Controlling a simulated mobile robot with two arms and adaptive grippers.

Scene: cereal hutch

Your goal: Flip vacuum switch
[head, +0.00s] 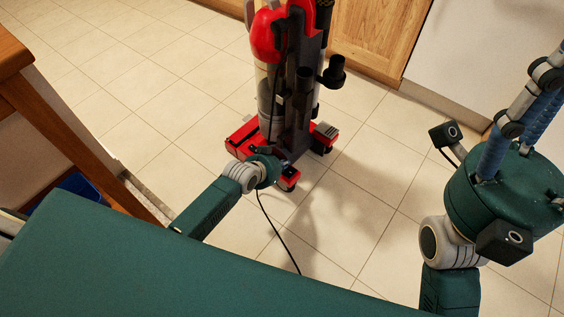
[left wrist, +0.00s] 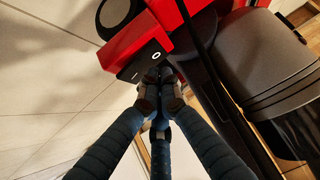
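The red and black upright vacuum (head: 268,40) stands on the tiled floor, its red base (head: 241,136) low down. In the left wrist view, a black rocker switch (left wrist: 143,63) with white "O" and line marks sits on the end of a red part of the vacuum. My left gripper (left wrist: 160,82) has its fingers drawn together, with the tips right beside the lower right edge of the switch; contact is unclear. In the head view my left wrist is at the vacuum's base and hides the switch. My right gripper (head: 526,98) is raised at the right, away from the vacuum, its tips out of frame.
A wooden table (head: 60,120) stands at the left with a blue bin (head: 85,187) beneath it. A wooden cabinet (head: 372,35) is behind the vacuum. A thin black cord (head: 272,222) lies on the floor. The tiles (head: 345,215) right of the vacuum are clear.

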